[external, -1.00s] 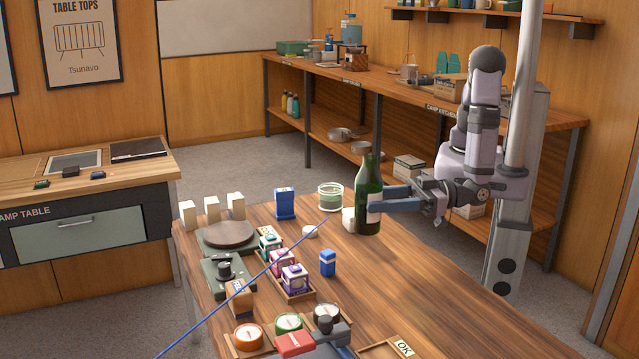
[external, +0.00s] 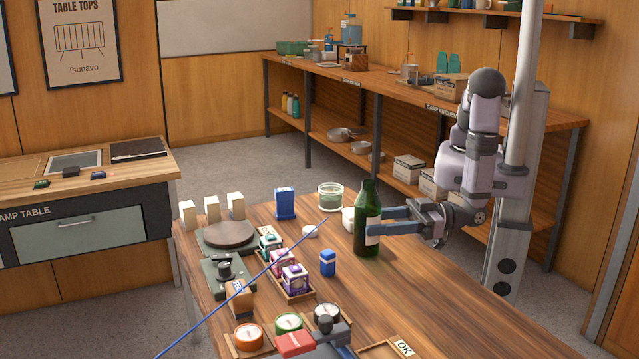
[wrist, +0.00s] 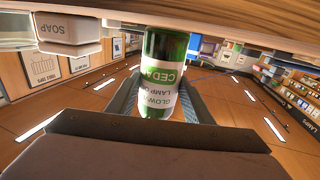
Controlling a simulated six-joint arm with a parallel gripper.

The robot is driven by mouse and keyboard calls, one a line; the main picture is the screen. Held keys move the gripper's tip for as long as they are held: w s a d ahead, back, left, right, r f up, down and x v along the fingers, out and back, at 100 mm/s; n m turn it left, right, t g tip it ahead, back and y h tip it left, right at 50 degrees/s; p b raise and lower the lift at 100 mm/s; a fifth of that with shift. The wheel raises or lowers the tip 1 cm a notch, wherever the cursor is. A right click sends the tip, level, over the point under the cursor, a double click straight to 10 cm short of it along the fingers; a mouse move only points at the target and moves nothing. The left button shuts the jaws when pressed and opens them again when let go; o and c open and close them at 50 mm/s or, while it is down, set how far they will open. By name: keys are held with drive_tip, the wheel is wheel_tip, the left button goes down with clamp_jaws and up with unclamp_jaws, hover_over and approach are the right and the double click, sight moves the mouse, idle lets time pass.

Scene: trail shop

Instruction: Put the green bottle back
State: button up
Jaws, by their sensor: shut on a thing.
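The green bottle (external: 367,212) is upright over the wooden table, in the external view right of the middle. It has a dark neck and a pale label. My gripper (external: 372,228) comes in from the right and is shut on the bottle's body. In the wrist view, which is upside down, the bottle (wrist: 165,75) sits between the fingers with its green and white label showing. Its base is at or very close to the tabletop; I cannot tell if it touches.
A white soap block (external: 348,220) stands just left of the bottle, with a glass jar (external: 330,197) behind. A small blue box (external: 327,263), a blue carton (external: 285,203) and a tray of small boxes (external: 297,294) are further left. The table (external: 440,290) right of the bottle is clear.

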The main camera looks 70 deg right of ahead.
drive_tip(key=shift+f, duration=0.2)
drive_tip(key=o, duration=1.2)
drive_tip(key=shift+r, duration=0.1)
drive_tip(key=shift+r, duration=0.2)
drive_tip(key=shift+s+d+f, duration=0.1)
drive_tip(key=shift+s, duration=0.2)
drive_tip(key=shift+b+v, duration=0.95)
drive_tip(key=shift+v, duration=2.55)
